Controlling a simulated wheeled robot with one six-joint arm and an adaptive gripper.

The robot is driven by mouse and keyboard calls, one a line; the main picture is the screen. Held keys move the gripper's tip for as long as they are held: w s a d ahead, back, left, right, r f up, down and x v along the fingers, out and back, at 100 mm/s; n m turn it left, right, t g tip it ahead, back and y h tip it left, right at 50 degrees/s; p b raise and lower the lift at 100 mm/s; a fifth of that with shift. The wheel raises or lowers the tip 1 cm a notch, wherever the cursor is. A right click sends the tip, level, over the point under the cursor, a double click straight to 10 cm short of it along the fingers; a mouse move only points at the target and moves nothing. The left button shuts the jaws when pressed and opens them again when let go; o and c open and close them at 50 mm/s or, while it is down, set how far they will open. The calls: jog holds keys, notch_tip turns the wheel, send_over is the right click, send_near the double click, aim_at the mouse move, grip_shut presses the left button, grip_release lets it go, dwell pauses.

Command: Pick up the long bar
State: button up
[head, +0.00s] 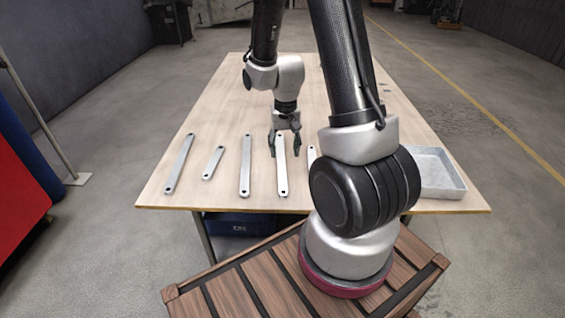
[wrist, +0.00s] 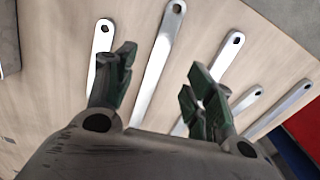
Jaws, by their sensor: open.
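Several flat grey metal bars with a hole at each end lie on the wooden table. Three look long and about alike in the head view: one at the far left (head: 179,164), one in the middle (head: 246,167) and one under my gripper (head: 282,178). I cannot tell which is longest. My gripper (head: 284,151) is open and empty, pointing down, with its fingers on either side of the third bar. In the wrist view, that bar (wrist: 158,65) runs between the open fingertips (wrist: 163,75). Whether the fingers reach the bar's height is unclear.
A short bar (head: 213,163) lies between the left and middle long bars. Another bar (head: 312,155) is partly hidden behind my arm. A shallow metal tray (head: 462,187) stands at the right of the table (head: 190,203). A blue bin is below the table.

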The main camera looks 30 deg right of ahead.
aim_at(282, 177)
jog(key=shift+m, duration=0.3)
jog(key=f, duration=0.8)
jog(key=w+f, duration=0.1)
jog(key=f, duration=0.3)
jog(key=shift+a, duration=0.1)
grip_shut()
